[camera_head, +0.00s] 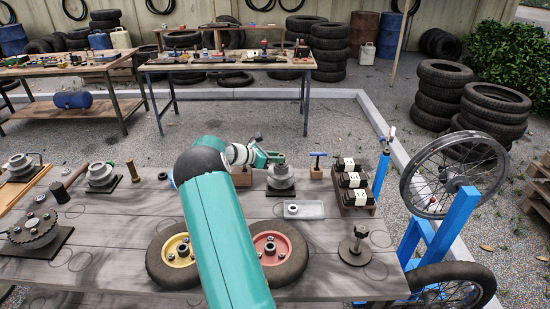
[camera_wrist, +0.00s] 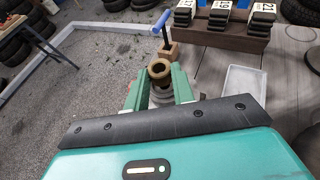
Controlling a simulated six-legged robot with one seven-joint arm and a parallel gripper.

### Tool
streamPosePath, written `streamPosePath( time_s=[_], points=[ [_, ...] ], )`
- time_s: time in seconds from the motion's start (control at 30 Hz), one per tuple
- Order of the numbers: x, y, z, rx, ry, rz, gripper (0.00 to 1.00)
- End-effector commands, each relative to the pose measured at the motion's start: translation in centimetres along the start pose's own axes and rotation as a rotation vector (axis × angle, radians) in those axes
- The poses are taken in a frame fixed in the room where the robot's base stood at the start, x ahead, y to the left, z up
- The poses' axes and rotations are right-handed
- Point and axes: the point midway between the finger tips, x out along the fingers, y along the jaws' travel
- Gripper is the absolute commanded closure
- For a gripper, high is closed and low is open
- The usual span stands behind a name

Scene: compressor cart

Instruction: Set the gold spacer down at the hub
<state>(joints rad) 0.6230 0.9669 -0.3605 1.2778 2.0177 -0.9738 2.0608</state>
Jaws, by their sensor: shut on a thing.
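My gripper (camera_wrist: 159,80) is shut on the gold spacer (camera_wrist: 160,68), a brownish-gold ring held between the green fingertips with its open bore showing. In the head view my gripper (camera_head: 274,157) is just above a grey stepped hub (camera_head: 281,181) on a dark square base. The hub also shows in part in the wrist view (camera_wrist: 162,98), between the fingers and below the spacer; most of it is hidden there. The spacer is too small to make out clearly in the head view. I cannot tell whether the spacer touches the hub.
A blue T-handle tool (camera_head: 317,155) stands in a wooden block right of the hub. A shallow grey tray (camera_head: 304,210) lies in front, and a rack of numbered blocks (camera_head: 352,181) stands to the right. Two small wheels, yellow (camera_head: 178,252) and red (camera_head: 284,262), lie near the front.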

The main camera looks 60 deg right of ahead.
Motion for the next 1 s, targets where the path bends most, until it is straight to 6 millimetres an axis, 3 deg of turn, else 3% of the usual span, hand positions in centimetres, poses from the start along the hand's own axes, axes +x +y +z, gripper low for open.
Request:
streamPosePath(
  time_s=[1.0],
  points=[
    [0.4,0.0,-1.0,0.001,0.000,0.001,0.98]
  ],
)
